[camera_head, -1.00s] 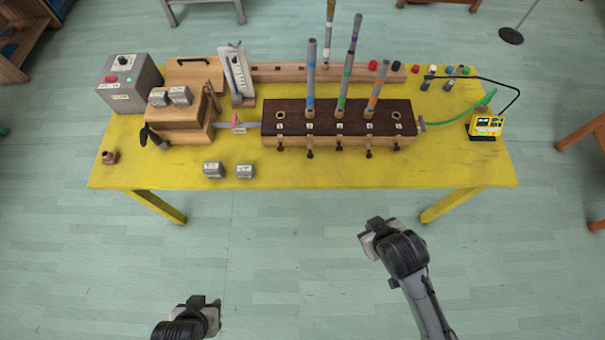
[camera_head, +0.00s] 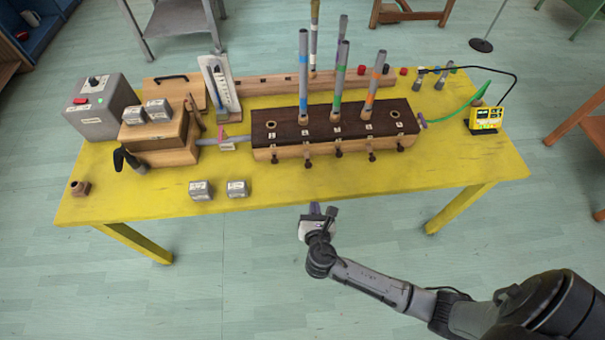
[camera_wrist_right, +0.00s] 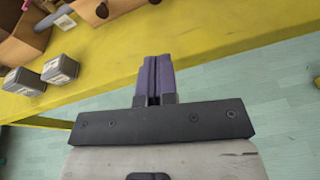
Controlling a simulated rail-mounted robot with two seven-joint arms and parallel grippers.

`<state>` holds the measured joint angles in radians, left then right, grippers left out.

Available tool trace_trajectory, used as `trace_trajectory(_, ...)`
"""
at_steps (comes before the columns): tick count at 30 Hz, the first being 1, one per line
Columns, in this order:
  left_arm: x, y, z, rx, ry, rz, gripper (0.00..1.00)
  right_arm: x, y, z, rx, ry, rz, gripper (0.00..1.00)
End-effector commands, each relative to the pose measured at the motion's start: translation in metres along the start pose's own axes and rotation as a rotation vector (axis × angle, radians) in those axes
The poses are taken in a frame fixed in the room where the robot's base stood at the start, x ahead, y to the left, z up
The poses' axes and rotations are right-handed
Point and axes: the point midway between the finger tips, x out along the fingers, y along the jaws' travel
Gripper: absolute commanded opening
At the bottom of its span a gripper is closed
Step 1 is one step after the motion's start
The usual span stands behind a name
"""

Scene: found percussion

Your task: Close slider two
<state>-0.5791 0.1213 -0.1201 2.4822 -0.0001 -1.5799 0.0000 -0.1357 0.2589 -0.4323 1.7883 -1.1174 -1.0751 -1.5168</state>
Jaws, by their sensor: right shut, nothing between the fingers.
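A long wooden box with a dark top (camera_head: 288,112) stands on the table, with a row of dark slider knobs along its front. The second knob from the left (camera_head: 308,163) and the fourth (camera_head: 372,157) stick out a little further than their neighbours. The labels are too small to read. My right gripper (camera_head: 322,208) is shut and empty, in front of the table's front edge and below the second and third knobs, apart from the box. Its purple fingers (camera_wrist_right: 155,72) meet in the right wrist view. My left gripper is not in view.
The yellow table (camera_head: 420,165) is bare in front of the box. Two small grey blocks (camera_head: 201,190) (camera_head: 237,188) lie to the left near the front edge. Tall pipes (camera_head: 303,80) rise from the box top. A yellow meter (camera_head: 486,118) stands at the right.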

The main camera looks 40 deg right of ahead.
Motion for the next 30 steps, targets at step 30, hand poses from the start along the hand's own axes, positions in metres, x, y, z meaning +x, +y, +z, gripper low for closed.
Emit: trace_trajectory(30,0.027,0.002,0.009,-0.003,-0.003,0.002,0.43,0.120,0.003,0.005,-0.177,0.000,0.008,0.00)
